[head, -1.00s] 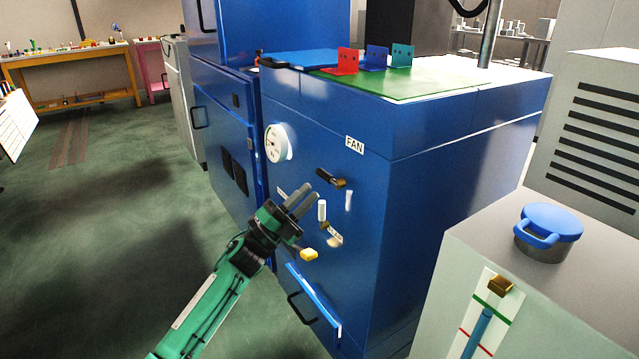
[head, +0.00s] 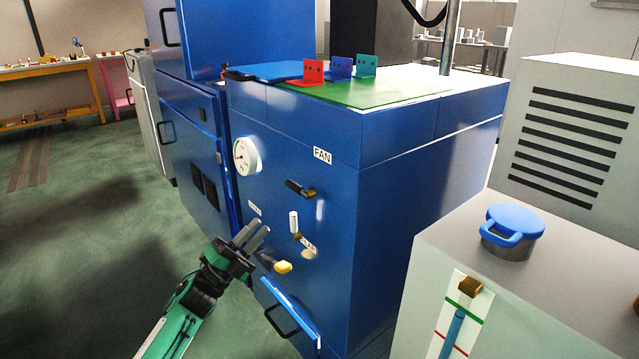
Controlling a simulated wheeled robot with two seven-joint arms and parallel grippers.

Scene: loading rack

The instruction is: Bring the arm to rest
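My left arm comes in from the lower left, green with a black wrist. Its gripper (head: 255,236) has grey fingers that lie close together, pointing up and right in front of the blue cabinet (head: 400,220). I see nothing between the fingers, but whether a small gap is there I cannot tell. The fingertips appear apart from the cabinet's black lever (head: 300,188), the white-handled lever (head: 294,222) and the yellow knob (head: 283,267), to the left of them. My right gripper is not in the view.
A round gauge (head: 246,156) and a FAN label (head: 322,155) are on the cabinet front. Red (head: 313,72), blue and teal brackets stand on a green mat (head: 400,92) on top. A grey unit with a blue-lidded pot (head: 512,232) stands at right. The floor (head: 80,270) at left is clear.

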